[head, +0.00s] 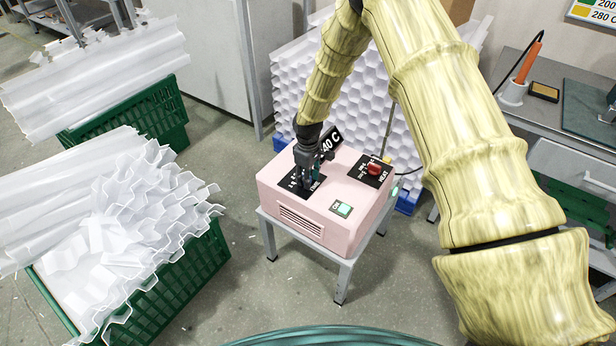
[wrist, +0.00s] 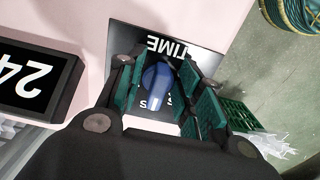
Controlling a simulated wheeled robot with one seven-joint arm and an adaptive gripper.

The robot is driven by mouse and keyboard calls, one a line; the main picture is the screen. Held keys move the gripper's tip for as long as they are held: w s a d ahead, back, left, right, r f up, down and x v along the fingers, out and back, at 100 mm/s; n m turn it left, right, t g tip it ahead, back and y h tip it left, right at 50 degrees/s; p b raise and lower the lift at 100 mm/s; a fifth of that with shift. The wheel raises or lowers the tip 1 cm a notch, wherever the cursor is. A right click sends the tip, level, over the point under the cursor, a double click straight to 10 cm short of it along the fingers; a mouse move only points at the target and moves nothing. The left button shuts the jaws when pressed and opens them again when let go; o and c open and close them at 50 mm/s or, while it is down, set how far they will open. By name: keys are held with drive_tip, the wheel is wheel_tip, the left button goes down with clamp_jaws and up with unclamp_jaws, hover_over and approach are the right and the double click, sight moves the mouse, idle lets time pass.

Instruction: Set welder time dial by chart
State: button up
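The pink welder box (head: 322,197) stands on a small grey metal table (head: 342,270). Its blue time dial (wrist: 157,85) sits on a black plate (wrist: 195,58) marked TIME, with a pale pointer line towards the picture's bottom. My gripper (head: 308,180) is over this plate. In the wrist view my gripper (wrist: 158,95) has its teal-padded fingers on both sides of the dial, with narrow gaps showing. The chart (head: 597,10) is cut off; 200 and 280 C show.
A red HEAT dial (head: 375,169) and a green button (head: 342,209) are on the box top. White corrugated sheets fill green crates (head: 180,285) on the left. A grey bench (head: 510,75) with a soldering iron (head: 528,62) stands at the right.

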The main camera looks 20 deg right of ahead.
drive_tip(key=shift+r, duration=0.1)
wheel_tip(320, 180, up, 12)
idle(0.6)
idle(0.4)
